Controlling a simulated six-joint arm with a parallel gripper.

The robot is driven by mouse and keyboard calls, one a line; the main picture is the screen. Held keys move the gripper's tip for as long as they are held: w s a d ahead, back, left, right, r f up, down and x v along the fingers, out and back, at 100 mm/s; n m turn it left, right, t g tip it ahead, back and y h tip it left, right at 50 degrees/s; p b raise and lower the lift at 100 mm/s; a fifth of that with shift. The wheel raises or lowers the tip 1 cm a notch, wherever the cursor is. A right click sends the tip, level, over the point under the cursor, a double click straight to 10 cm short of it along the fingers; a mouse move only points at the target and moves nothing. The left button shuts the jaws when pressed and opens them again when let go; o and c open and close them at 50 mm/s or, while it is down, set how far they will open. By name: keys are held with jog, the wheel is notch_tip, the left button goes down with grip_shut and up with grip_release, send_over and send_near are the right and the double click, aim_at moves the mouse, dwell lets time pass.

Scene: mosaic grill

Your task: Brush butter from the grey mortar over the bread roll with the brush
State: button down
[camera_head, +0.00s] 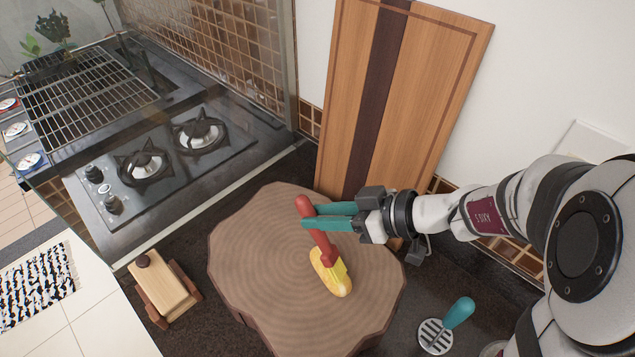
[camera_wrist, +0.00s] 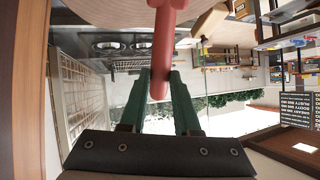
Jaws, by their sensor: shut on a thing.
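My gripper (camera_head: 312,216) is shut on the red handle of the brush (camera_head: 322,242). The handle leans, its top end above the teal fingers. In the wrist view the red handle (camera_wrist: 163,45) passes between the green fingertips (camera_wrist: 160,78). The roll lies on the round wooden stump (camera_head: 250,255). I cannot make out the grey mortar; a round object cut off at the bottom edge (camera_head: 493,349) is too little shown to identify.
A tall wooden board (camera_head: 420,95) leans on the wall behind the stump. A teal-handled utensil with a slotted disc (camera_head: 436,335) is at the lower right. A wooden box (camera_head: 162,288) stands left of the stump. A gas hob (camera_head: 165,160) is at the back left.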

jog(key=shift+w+a, duration=1.45)
jog(key=shift+w, duration=0.85)
jog(key=shift+s+d, duration=0.6)
jog(key=shift+s, duration=0.4)
jog(key=shift+s+d, duration=0.65)
jog(key=shift+s, duration=0.3)
jog(key=shift+s+d, duration=0.6)
jog(key=shift+s, duration=0.4)
jog(key=shift+w+a, duration=1.8)
jog(key=shift+w, duration=1.1)
notch_tip(320, 180, up, 8)
jog(key=shift+w, duration=0.15)
jog(key=shift+a, duration=0.1)
